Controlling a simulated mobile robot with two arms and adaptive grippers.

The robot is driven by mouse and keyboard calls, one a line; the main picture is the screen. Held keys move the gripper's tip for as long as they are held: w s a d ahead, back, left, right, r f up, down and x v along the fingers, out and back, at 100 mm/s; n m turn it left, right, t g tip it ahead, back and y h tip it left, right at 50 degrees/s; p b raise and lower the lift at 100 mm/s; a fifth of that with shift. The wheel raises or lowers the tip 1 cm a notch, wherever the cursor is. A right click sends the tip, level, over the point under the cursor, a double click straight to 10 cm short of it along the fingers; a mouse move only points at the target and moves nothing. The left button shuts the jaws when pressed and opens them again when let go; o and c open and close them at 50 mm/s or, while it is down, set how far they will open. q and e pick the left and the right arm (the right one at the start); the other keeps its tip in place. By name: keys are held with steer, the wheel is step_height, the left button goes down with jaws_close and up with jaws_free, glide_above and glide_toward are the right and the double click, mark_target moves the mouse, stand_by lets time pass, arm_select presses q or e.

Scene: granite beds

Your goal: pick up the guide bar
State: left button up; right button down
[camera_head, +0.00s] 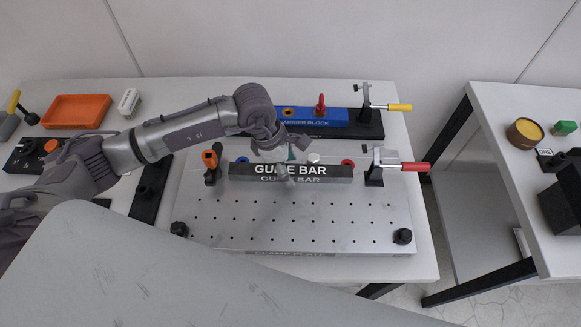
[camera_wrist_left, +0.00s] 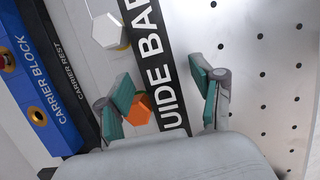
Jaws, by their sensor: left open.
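The guide bar (camera_head: 337,173) is a long dark bar with white lettering, lying along the back part of the perforated clamp plate (camera_head: 330,222). My left gripper (camera_head: 284,165) is over the bar near its middle. In the left wrist view the bar (camera_wrist_left: 163,75) runs between the two spread green-padded fingers of the left gripper (camera_wrist_left: 166,95). The fingers are open, one on each side of the bar; I cannot tell whether either touches it. The left arm hides part of the plate's back edge. My right gripper is not in view.
A red-handled toggle clamp (camera_head: 400,166) stands at the bar's right end and an orange-topped part (camera_head: 210,160) at its left. Behind is the blue carrier block (camera_head: 345,117) with a yellow-handled clamp (camera_head: 390,107). An orange tray (camera_head: 76,111) sits back left.

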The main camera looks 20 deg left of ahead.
arm_select(q)
steer(key=shift+d+f, duration=0.1)
steer(key=shift+f, duration=0.2)
jaws_close()
steer(key=shift+w+r, duration=0.1)
steer(key=shift+w, duration=0.05)
steer(key=shift+r, duration=0.15)
